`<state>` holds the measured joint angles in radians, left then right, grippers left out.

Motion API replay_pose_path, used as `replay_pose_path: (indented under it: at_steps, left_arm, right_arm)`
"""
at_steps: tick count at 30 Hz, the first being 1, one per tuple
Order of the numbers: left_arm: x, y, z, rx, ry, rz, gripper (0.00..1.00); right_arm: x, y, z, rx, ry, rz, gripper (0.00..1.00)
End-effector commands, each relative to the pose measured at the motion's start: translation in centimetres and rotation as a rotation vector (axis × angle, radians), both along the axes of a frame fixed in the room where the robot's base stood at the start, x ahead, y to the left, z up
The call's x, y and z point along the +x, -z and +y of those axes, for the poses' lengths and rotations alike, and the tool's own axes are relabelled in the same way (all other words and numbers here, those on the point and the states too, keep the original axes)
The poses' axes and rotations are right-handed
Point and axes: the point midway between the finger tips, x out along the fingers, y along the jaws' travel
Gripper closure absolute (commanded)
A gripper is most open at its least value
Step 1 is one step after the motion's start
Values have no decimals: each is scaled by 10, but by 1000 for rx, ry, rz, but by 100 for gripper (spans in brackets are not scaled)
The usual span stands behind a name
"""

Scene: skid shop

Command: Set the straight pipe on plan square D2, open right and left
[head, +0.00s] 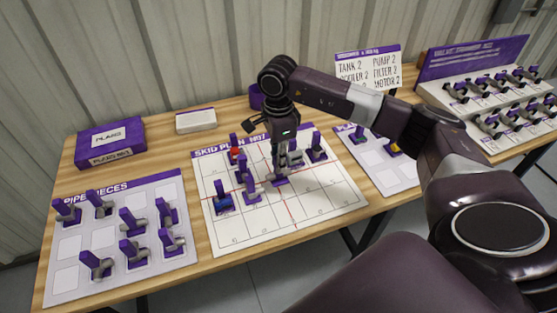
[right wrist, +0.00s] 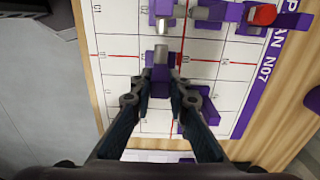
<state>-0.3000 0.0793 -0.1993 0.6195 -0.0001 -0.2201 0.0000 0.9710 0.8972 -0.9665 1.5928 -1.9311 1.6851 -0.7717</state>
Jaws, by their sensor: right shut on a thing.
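The skid plan (head: 320,205) is a white gridded sheet on the wooden table. My right gripper (head: 283,168) points down over its middle and is shut on a purple and grey piece (head: 280,181), which I take to be the straight pipe. In the right wrist view the right gripper (right wrist: 161,90) has its fingers on both sides of this piece (right wrist: 160,68), low over or on the sheet; contact is unclear. The printed label of the square under it cannot be read. My left gripper is not in view.
The pipe pieces board (head: 68,245) is left. The plan's front right is clear.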

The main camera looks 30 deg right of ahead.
Motion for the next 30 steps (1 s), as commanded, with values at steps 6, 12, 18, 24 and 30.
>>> replay_pose_path:
  at_steps: [6, 12, 18, 24, 30]
  left_arm:
    - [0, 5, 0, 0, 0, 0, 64]
    - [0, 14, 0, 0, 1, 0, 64]
    - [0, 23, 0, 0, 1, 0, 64]
    - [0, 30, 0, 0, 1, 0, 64]
    - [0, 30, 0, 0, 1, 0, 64]
  right_arm:
    - [0, 5, 0, 0, 0, -1, 100]
    - [0, 15, 0, 0, 0, -1, 100]
    - [0, 25, 0, 0, 0, -1, 100]
    - [1, 35, 0, 1, 0, -1, 100]
    - [1, 35, 0, 1, 0, -1, 100]
